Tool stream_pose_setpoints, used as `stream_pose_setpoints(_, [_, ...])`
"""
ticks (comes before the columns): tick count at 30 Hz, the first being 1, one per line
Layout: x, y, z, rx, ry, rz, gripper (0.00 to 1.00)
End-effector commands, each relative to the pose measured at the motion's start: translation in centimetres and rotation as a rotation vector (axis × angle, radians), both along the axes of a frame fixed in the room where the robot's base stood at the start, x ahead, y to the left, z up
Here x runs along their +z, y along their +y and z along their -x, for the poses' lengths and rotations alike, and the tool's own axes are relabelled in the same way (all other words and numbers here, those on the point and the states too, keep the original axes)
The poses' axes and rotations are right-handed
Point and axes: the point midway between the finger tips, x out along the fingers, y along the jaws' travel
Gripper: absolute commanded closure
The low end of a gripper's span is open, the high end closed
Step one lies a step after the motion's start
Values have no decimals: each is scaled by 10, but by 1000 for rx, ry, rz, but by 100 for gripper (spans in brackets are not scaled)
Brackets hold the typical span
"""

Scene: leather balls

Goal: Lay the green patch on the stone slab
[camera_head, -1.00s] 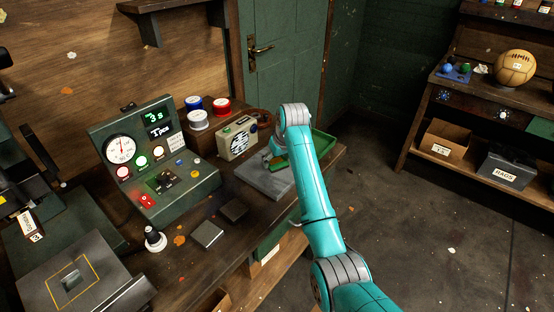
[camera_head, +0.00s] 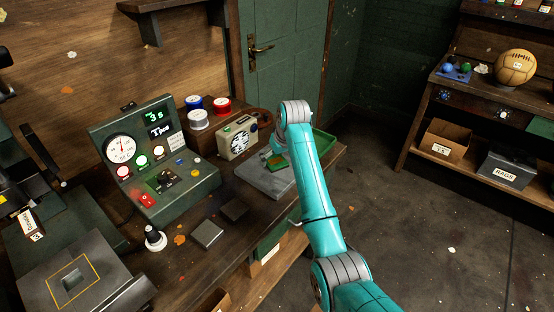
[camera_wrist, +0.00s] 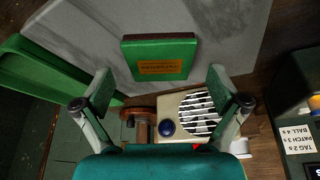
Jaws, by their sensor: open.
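The green patch (camera_wrist: 160,57), a thick square with an orange label, lies on the grey stone slab (camera_wrist: 90,50) near one edge in the wrist view. In the head view the patch (camera_head: 277,161) shows at the far end of the slab (camera_head: 262,182), partly beside my arm. My gripper (camera_wrist: 160,83) is open, with one finger on each side of the patch's near edge and gaps between fingers and patch. In the head view my gripper (camera_head: 278,146) is mostly hidden behind my arm.
A green tray (camera_wrist: 45,62) stands left of the slab in the wrist view. A cream radio (camera_head: 237,138) stands close behind the slab. A green control box (camera_head: 153,160) is to its left. Two small flat pieces (camera_head: 208,235) (camera_head: 234,211) lie in front.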

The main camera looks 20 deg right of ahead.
Motion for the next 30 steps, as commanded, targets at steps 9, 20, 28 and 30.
stream_pose_setpoints(9, [58, -6, 22, 0, -5, 0, 3])
stream_pose_setpoints(20, [99, -10, 40, 0, -1, 0, 3])
stream_pose_setpoints(28, [102, -10, 41, 0, -1, 0, 3])
stream_pose_setpoints(30, [102, -10, 41, 0, -1, 0, 3])
